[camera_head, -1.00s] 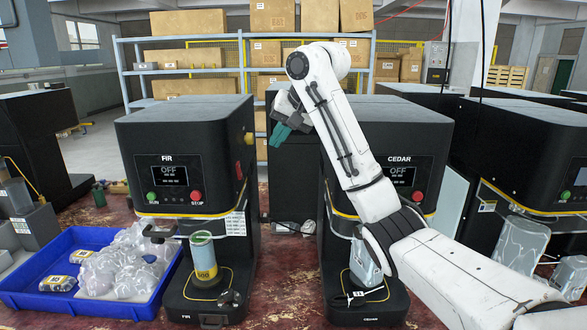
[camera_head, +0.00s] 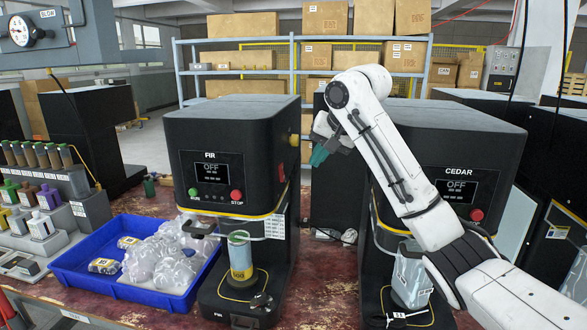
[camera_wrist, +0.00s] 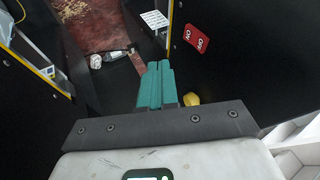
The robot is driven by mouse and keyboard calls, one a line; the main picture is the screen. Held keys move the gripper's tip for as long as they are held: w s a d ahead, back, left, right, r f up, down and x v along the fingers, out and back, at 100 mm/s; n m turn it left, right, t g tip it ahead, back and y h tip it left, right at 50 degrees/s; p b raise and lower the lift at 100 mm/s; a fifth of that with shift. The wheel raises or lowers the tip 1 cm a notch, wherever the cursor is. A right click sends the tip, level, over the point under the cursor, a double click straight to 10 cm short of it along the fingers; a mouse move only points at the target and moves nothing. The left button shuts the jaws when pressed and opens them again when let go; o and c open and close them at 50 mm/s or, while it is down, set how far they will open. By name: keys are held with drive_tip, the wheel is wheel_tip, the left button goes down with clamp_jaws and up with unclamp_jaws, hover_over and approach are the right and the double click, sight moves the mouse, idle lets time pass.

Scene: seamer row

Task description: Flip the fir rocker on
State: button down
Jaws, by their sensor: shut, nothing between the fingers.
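The FIR machine (camera_head: 231,145) is a black seamer left of centre in the head view. Its screen reads OFF. The fir rocker (camera_head: 281,177) is a small red switch on its right side wall. The red rocker also shows in the wrist view (camera_wrist: 197,38), flat on a dark panel, right of the fingertips. My gripper (camera_head: 319,154) is in the gap between FIR and CEDAR, right of and a little above the rocker. Its teal fingers (camera_wrist: 154,68) are shut and empty, apart from the rocker in the picture.
A yellow knob (camera_wrist: 191,99) is close to my fingers on the same panel. The CEDAR machine (camera_head: 459,150), screen OFF, stands right, partly behind my arm. A can (camera_head: 240,256) stands on FIR's base. A blue tray (camera_head: 142,286) holds clear bags.

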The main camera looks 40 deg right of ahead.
sight(282, 172)
drive_tip(key=w+a+f+p, duration=0.2)
drive_tip(key=w+f, duration=0.2)
drive_tip(key=w, duration=0.2)
drive_tip(key=shift+a+f, duration=0.25)
drive_tip(key=shift+f, duration=0.15)
drive_tip(key=shift+w+a, duration=0.1)
drive_tip(key=shift+w, duration=0.05)
